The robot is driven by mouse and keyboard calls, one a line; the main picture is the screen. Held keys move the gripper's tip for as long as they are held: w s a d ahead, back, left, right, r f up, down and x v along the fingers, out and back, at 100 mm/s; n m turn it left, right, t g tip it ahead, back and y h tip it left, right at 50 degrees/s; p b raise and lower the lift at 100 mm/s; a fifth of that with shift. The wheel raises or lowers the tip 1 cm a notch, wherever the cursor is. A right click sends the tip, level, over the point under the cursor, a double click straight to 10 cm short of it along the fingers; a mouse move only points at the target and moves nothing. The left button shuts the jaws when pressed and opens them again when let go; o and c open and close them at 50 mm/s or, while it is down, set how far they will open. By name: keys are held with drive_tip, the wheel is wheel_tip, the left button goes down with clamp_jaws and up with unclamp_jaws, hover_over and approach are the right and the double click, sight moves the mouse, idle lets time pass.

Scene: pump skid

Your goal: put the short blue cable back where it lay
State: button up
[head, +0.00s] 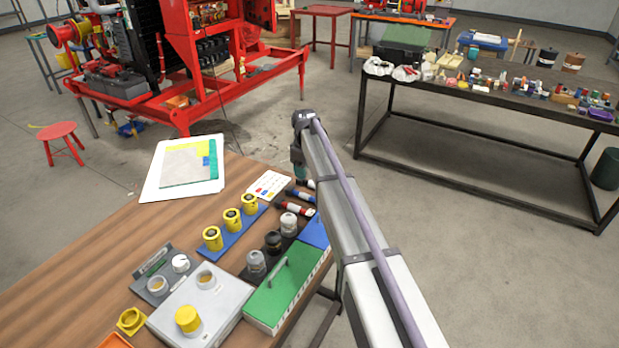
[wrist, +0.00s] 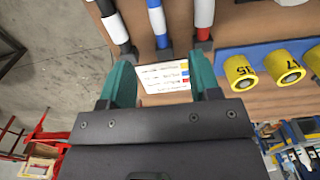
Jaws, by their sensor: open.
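A blue-and-white cable (head: 300,197) with black ends lies on the wooden table beside the red-and-white cable (head: 293,209). In the wrist view the blue cable (wrist: 157,22) lies between a black-ended white cable (wrist: 116,28) and the white-and-red cable (wrist: 203,14). My gripper (head: 300,172) is above the table's far right edge, close to the cable ends. In the wrist view its two teal fingers (wrist: 161,66) are spread with nothing held between them. A white card (wrist: 163,76) with coloured squares shows between the fingers. The far ends of the cables are out of the wrist view.
A blue rack (head: 235,237) with yellow numbered cylinders stands left of the cables. Grey and black jars (head: 273,241) and a green lidded box (head: 284,293) are nearer. A mat (head: 183,166) lies far left. A cluttered dark bench (head: 470,97) stands behind, across open floor.

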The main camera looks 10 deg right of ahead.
drive_tip(key=s+m, duration=0.9)
drive_tip(key=s, duration=2.9)
drive_tip(key=shift+m, duration=0.3)
drive_tip(key=shift+w, duration=0.1)
